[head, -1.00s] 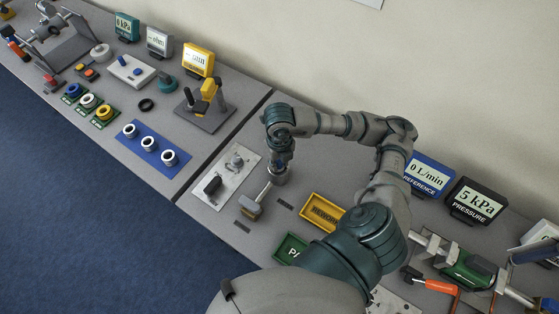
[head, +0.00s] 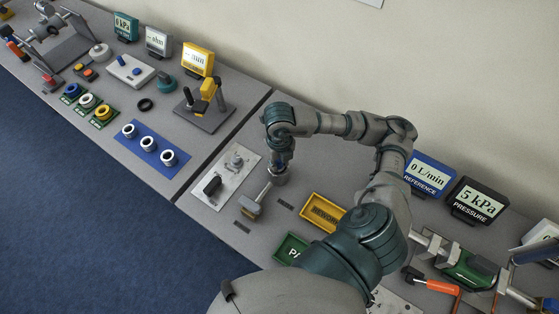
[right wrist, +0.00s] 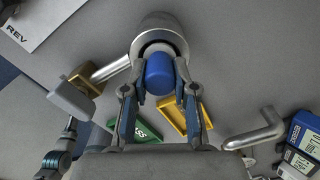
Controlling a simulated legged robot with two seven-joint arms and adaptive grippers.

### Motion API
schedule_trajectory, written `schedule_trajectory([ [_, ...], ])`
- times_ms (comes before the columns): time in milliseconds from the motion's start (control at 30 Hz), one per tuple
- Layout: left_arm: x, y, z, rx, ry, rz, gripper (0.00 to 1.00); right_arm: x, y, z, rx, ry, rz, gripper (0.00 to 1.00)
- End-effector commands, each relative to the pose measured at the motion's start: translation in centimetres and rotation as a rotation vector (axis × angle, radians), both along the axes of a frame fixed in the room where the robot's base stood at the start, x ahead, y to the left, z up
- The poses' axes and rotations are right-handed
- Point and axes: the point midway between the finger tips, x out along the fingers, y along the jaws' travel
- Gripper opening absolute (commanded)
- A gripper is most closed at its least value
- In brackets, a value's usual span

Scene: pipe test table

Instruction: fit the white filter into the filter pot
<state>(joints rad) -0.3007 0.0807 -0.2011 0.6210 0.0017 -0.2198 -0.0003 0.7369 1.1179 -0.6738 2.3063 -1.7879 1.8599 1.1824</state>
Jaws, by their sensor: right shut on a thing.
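In the head view the pot (head: 279,179) stands under my right wrist, and the fingertips are hidden there.
A yellow REWORK tray (head: 322,212) and a green PASS tray (head: 290,249) are nearby. A pale plate (head: 225,176) lies to the left. Display boxes (head: 428,175) stand at the back right.

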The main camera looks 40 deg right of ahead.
Motion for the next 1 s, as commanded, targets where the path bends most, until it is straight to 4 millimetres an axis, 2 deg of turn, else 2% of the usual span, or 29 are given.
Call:
schedule_trajectory([
  [500, -0.27, 0.01, -0.83, 0.0, 0.004, 0.0, 0.52, 0.01, 0.0, -0.8, 0.0, 0.0, 0.0, 0.0],
  [533, -0.24, 0.0, -0.77, 0.0, 0.004, 0.0, 0.52, 0.01, 0.0, -0.73, 0.0, 0.0, 0.0, 0.32],
  [633, -0.23, 0.01, -0.69, 0.0, 0.003, 0.0, 0.52, 0.01, 0.0, -0.65, 0.0, -0.001, 0.0, 0.57],
  [1000, -0.22, 0.0, -0.68, 0.0, 0.003, 0.0, 0.52, 0.06, 0.02, -0.2, 0.001, -0.001, 0.0, 0.57],
])
